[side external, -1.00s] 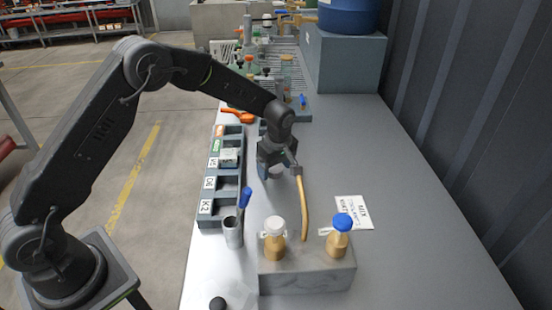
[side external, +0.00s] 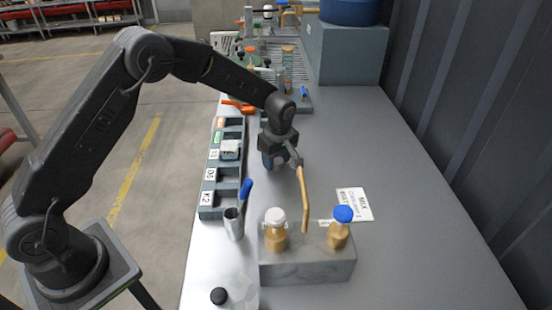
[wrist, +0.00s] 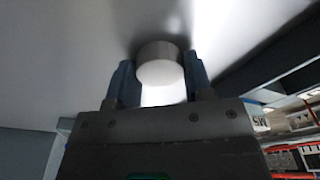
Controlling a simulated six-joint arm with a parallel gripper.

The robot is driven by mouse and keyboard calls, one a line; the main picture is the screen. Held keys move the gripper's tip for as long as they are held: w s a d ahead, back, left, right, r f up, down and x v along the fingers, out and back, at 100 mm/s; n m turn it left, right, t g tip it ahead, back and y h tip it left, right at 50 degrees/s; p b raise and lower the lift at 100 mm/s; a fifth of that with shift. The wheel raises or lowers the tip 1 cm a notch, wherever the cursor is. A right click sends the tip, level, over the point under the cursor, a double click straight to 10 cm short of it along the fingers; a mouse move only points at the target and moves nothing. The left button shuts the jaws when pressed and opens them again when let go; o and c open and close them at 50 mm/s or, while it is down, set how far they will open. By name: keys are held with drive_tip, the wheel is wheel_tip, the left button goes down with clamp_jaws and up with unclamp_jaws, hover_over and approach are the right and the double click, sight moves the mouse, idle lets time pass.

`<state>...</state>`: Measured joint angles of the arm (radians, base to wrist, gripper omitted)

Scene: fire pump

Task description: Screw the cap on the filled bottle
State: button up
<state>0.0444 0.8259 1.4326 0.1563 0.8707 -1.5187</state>
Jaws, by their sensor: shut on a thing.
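My gripper (side external: 281,161) is above the table, behind the grey block. In the wrist view its fingers (wrist: 160,80) are shut on a white round cap (wrist: 159,66), one finger on each side. A tan bottle with a white top (side external: 276,236) stands upright at the left of the block, and a tan bottle with a blue cap (side external: 340,234) stands at its right. I cannot tell how full either bottle is. My gripper is apart from both bottles. In the side view the held cap is mostly hidden by the fingers.
A tan curved stick or tube (side external: 306,205) runs from beside my gripper toward the grey block (side external: 307,268). A labelled rack (side external: 209,212) and a metal cup with a blue-handled tool (side external: 234,222) stand at left. A white card (side external: 355,204) lies right.

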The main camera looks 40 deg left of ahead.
sight(228, 139)
drive_tip(key=shift+c, duration=0.4)
drive_tip(key=shift+r, duration=2.55)
drive_tip(key=s+a+r+n, duration=0.2)
drive_tip(key=a, duration=0.1)
drive_tip(key=s+a+r+n, duration=0.2)
drive_tip(key=a+r, duration=0.1)
drive_tip(key=s+a+r+n, duration=0.1)
drive_tip(key=s+a+r, duration=0.2)
drive_tip(key=a, duration=0.1)
drive_tip(key=shift+s+n+g, duration=0.1)
drive_tip(key=shift+n+g, duration=0.2)
drive_tip(key=shift+n, duration=0.1)
drive_tip(key=shift+s+a, duration=0.1)
drive_tip(key=shift+f, duration=1.8)
drive_tip(key=shift+f, duration=1.25)
drive_tip(key=m, duration=0.4)
